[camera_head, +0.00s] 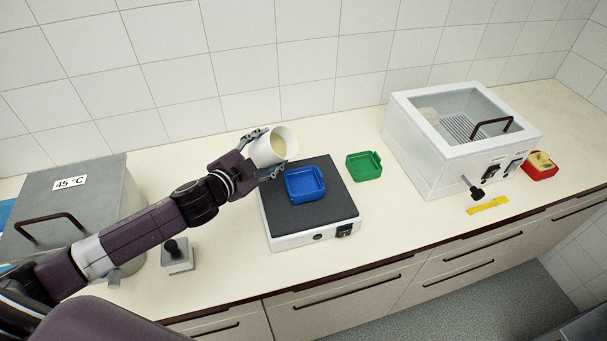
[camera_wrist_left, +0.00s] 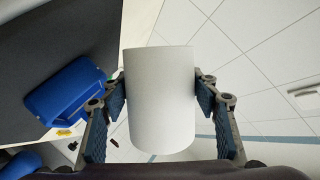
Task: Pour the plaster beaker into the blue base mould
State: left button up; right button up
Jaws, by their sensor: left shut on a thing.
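My left gripper (camera_head: 268,153) is shut on a white beaker (camera_head: 266,151), with one finger on each side of it. The beaker is tilted, its mouth toward the right, and pale cream plaster (camera_head: 279,145) shows inside. It is held in the air, up and to the left of the blue base mould (camera_head: 305,183) in the head view. No stream shows leaving the beaker. The mould sits on the dark top of a white device (camera_head: 283,218). In the left wrist view the beaker (camera_wrist_left: 160,95) fills the middle between the fingers, and the blue mould (camera_wrist_left: 68,92) is to its left.
A green mould (camera_head: 364,166) lies on the counter right of the device. Farther right are a clear-lidded white box (camera_head: 430,140), a yellow tool (camera_head: 487,205) and a red mould (camera_head: 541,168). A grey 45 °C box (camera_head: 100,175) and a small knobbed block (camera_head: 178,258) are left.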

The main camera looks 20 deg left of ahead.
pick_arm(q)
jog(key=shift+s+d+r, duration=0.1)
jog(key=shift+r, duration=0.15)
dwell(0.3)
jog(key=shift+m, duration=0.3)
dwell(0.3)
jog(key=shift+r, duration=0.1)
dwell(0.3)
jog(key=shift+w, duration=0.2)
jog(key=shift+s+y, duration=0.1)
jog(key=shift+y, duration=0.2)
